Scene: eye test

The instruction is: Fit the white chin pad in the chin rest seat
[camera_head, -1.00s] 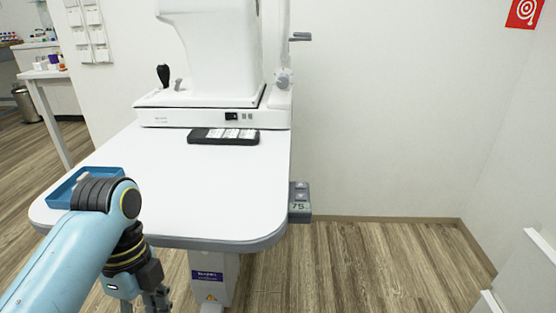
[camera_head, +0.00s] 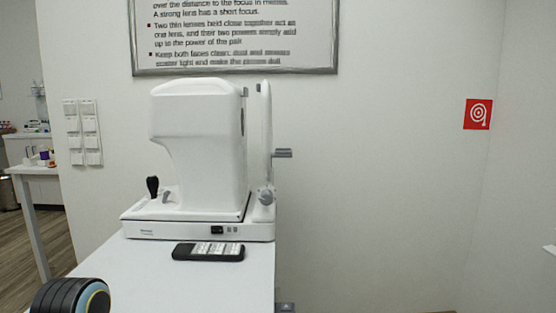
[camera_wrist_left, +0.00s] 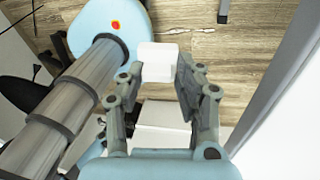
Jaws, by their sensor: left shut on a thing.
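In the left wrist view, my left gripper (camera_wrist_left: 161,72) is shut on a white block, the white chin pad (camera_wrist_left: 159,60), which sticks out past the fingertips. In the head view, only a dark joint of my left arm shows at the bottom left; the gripper and pad are out of that view. The white eye-test machine (camera_head: 198,140) stands on the table. A small grey bracket (camera_head: 283,153) juts right from its upright; it may be the chin rest seat, but it is too small to tell. My right gripper is in neither view.
The white table (camera_head: 190,285) has a black keypad-like device (camera_head: 208,251) in front of the machine. A dark joystick (camera_head: 152,187) stands at the machine's left. The space right of the machine is open up to the wall. Wood floor (camera_wrist_left: 245,50) shows beyond the pad.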

